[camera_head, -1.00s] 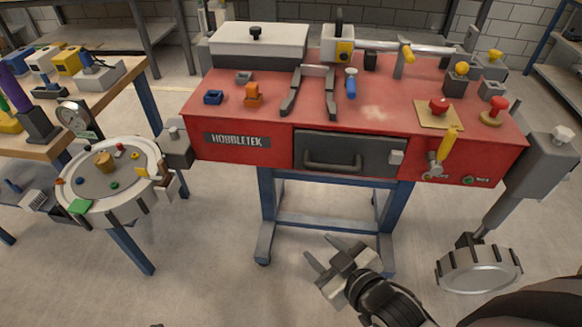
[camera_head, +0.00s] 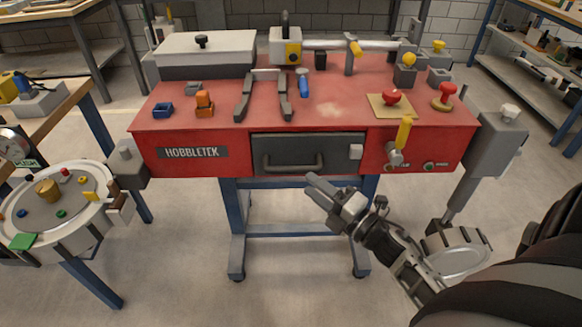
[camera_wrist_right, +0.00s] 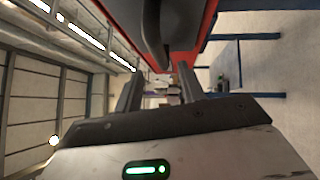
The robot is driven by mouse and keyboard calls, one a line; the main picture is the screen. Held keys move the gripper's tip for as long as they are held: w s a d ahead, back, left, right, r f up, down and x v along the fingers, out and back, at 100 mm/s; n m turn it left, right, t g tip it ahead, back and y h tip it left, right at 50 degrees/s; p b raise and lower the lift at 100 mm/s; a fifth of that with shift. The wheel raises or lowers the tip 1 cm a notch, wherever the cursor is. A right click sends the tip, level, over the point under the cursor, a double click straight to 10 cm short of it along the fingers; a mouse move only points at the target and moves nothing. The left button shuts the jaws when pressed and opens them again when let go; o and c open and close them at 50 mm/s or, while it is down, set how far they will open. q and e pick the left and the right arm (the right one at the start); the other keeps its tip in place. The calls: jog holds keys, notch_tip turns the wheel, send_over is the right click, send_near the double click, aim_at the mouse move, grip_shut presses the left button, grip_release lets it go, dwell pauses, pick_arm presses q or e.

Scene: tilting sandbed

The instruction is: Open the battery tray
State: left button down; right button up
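The battery tray (camera_head: 334,148) is a dark grey drawer front set in the red HOBBLETEK machine. It looks closed, flush with the red front. My left gripper is not in view.
The red machine top (camera_head: 340,110) carries a white-lidded box (camera_head: 205,48), dark tongs-like arms, knobs and a yellow lever (camera_head: 404,131) at the front right. A round dial table (camera_head: 60,205) stands at left. Floor below the machine's front is free.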

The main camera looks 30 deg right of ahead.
aim_at(291, 167)
jog(key=x, duration=0.7)
jog(key=shift+w+a, duration=0.1)
jog(key=shift+w, duration=0.15)
grip_shut()
